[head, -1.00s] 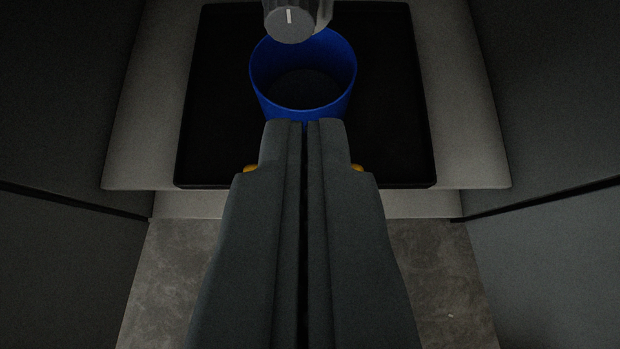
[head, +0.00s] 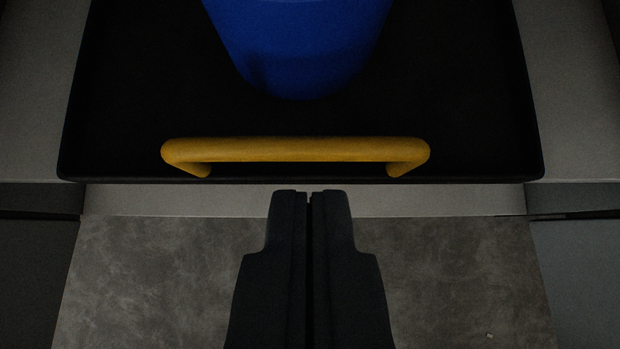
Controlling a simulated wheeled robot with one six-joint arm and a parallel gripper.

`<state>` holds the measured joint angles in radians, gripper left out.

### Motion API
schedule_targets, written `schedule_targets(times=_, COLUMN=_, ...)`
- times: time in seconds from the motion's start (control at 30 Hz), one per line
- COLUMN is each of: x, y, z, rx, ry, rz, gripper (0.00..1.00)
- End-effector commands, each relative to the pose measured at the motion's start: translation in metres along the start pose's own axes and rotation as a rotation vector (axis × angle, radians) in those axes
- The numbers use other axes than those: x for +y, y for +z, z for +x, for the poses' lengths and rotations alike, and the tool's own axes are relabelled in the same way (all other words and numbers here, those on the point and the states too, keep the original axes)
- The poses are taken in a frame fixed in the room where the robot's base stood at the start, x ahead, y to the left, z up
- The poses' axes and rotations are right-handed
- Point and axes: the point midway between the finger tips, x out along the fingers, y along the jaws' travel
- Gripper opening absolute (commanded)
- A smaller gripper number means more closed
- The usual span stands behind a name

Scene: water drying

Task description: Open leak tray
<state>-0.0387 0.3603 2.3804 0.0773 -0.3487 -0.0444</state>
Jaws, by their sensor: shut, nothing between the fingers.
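The black leak tray (head: 130,110) fills the upper part of the view, with a low rim along its front edge. A yellow bar handle (head: 295,149) runs left to right at the front of the tray. A blue bucket (head: 300,45) stands on the tray behind the handle, its top cut off by the picture edge. My gripper (head: 311,193) is shut and empty. Its tips appear just below the middle of the handle and the tray's front edge, apart from the handle in the picture.
A pale grey shelf (head: 38,110) lies under and beside the tray. Dark panels (head: 38,270) stand at the left and right (head: 575,250).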

Motion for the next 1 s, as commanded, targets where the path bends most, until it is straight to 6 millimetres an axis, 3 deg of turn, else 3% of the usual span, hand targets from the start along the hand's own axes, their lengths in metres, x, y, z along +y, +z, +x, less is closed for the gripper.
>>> schedule_targets(times=0.63, x=0.0, y=0.001, z=0.076, rx=-0.002, ry=0.0, rz=0.0, gripper=0.0)
schedule_targets(times=1.0, x=0.0, y=0.0, z=0.095, rx=0.0, ry=0.0, rz=0.0, gripper=0.0)
